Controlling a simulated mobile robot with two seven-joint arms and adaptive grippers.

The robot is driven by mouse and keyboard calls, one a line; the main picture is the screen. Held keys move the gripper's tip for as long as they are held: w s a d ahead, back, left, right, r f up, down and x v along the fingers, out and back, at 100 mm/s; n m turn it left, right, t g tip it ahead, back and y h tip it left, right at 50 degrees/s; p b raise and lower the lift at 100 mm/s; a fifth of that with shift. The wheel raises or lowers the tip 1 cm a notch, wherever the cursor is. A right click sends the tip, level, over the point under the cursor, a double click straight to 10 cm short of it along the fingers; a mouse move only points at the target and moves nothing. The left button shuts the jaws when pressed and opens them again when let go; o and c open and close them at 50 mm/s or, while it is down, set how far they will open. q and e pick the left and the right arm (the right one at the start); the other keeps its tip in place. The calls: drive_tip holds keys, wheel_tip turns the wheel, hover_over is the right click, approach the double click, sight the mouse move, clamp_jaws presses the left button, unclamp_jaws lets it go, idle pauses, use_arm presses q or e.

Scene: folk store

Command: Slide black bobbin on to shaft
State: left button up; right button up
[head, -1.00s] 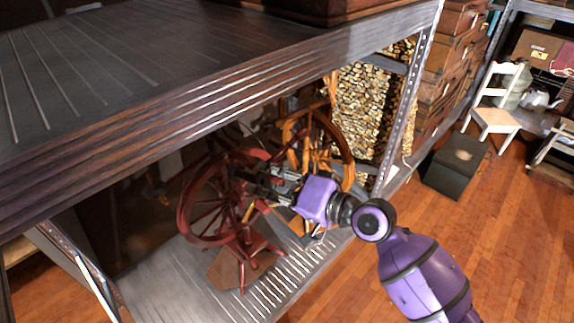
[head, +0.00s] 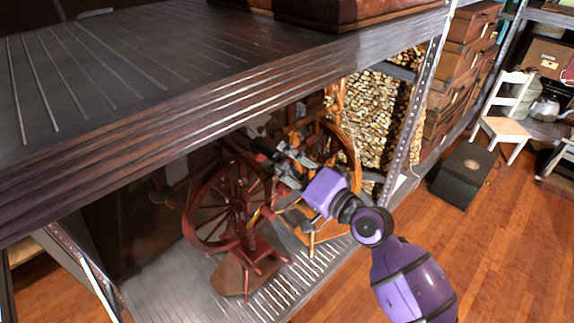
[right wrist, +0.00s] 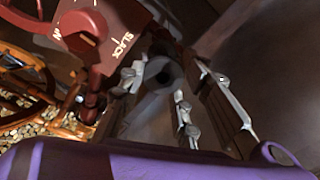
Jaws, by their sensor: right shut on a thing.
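My right gripper (head: 279,158) is above the upper right of a dark red spinning wheel (head: 190,215), inside the shelf bay. It is shut on the black bobbin (head: 261,146), which shows as a small dark shape at the fingertips. In the right wrist view a dark round end with a hole, apparently the bobbin (right wrist: 160,76), lies between the fingers of the gripper (right wrist: 172,88). I cannot make out the shaft. My left gripper is not in view.
A thick shelf board (head: 200,100) overhangs the bay just above the gripper. An orange wooden spinning wheel (head: 350,150) stands behind to the right. A metal upright (head: 412,130) bounds the bay on the right.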

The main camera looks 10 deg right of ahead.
drive_tip(key=shift+w+a, duration=0.2)
drive_tip(key=shift+w, duration=0.05)
drive_tip(key=shift+w+a, duration=0.1)
drive_tip(key=shift+w, duration=0.1)
idle(0.5)
drive_tip(key=shift+x, duration=4.95)
drive_tip(key=o, duration=0.9)
drive_tip(key=shift+s, duration=0.1)
